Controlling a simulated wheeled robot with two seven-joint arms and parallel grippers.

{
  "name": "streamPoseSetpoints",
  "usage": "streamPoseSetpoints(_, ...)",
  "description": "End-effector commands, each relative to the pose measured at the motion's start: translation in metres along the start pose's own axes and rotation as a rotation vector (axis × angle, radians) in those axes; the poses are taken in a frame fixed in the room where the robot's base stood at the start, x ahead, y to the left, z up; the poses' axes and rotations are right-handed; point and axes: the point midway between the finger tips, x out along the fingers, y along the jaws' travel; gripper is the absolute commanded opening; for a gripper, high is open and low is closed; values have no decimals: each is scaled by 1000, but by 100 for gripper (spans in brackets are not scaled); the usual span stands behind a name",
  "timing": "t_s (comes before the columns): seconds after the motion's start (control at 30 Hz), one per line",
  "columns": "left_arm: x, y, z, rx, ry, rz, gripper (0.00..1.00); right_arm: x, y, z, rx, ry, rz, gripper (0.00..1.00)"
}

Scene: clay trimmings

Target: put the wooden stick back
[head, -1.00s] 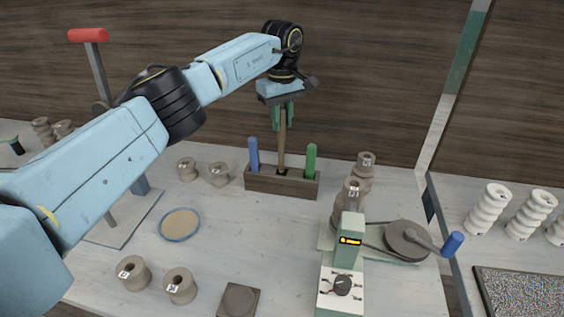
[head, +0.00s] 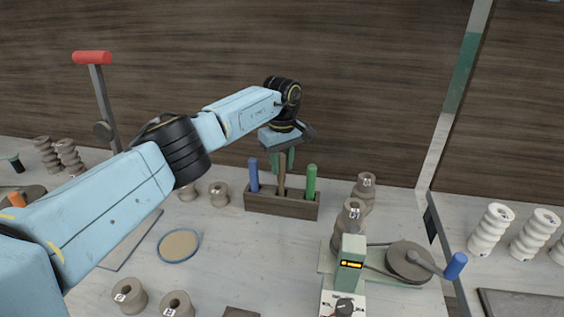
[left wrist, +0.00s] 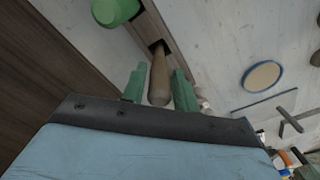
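The brown wooden stick (head: 282,177) stands upright in the middle slot of the dark wooden rack (head: 290,207), between a blue-handled tool (head: 254,175) and a green-handled tool (head: 311,182). Its lower end is hidden in the rack. My left gripper (head: 283,160) is above the rack with its green fingers on either side of the stick's top. In the left wrist view, the stick (left wrist: 159,78) lies between the fingers (left wrist: 159,85), with a narrow gap at each side, so the gripper looks open. My right gripper is not in view.
Stacked clay pieces (head: 351,220) and a green machine with a crank wheel (head: 410,260) stand right of the rack. Small clay spools (head: 218,194) and a round blue-rimmed dish (head: 179,245) are to the left. Bare table lies in front of the rack.

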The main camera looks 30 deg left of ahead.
Motion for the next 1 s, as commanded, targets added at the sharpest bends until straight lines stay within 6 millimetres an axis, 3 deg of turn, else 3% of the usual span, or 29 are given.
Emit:
streamPoseSetpoints(0.1,0,0,0,-1,0,0,42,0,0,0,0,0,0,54)
streamPoseSetpoints(0.47,-7,0,0,-1,1,2,42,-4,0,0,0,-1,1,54)
streamPoseSetpoints(1.0,-109,0,0,-2,2,1,42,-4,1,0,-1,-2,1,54)
